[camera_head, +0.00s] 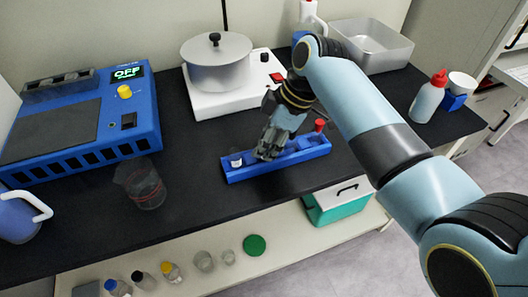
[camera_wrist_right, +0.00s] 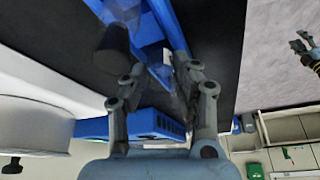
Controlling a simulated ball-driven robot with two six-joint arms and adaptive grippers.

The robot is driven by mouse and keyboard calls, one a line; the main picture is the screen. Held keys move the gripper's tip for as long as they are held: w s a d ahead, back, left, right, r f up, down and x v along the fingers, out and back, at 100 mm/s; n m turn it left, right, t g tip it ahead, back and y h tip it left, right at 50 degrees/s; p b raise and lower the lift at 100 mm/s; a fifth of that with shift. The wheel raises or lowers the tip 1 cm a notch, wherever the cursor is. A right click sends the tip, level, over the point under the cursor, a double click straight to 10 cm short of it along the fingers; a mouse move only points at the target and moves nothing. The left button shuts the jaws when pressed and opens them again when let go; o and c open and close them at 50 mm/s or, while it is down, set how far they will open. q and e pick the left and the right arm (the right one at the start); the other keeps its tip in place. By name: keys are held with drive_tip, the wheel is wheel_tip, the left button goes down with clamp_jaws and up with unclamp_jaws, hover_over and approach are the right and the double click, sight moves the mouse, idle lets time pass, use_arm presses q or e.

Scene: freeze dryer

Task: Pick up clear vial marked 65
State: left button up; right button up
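A blue rack (camera_head: 240,176) stands on the black bench in the middle of the head view. A small clear vial (camera_head: 236,161) with a pale label sits at its left end. The label is too small to read. My right gripper (camera_head: 266,152) is low over the rack's middle, right of that vial, and hides part of the rack. In the right wrist view the right gripper (camera_wrist_right: 150,65) has its fingers apart, with the blue rack (camera_wrist_right: 178,28) beyond and clear, glassy shapes between them. What seems my left gripper (camera_wrist_right: 303,44) is small at the wrist view's right edge.
A red-capped item (camera_head: 319,125) stands at the rack's right end. A glass beaker (camera_head: 146,190) is left of the rack. A steel pot (camera_head: 216,66) on a white hot plate (camera_head: 225,104) stands behind. A blue device (camera_head: 125,140) reading OFF is at left.

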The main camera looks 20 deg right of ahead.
drive_tip(key=c, duration=0.3)
drive_tip(key=shift+r, duration=0.1)
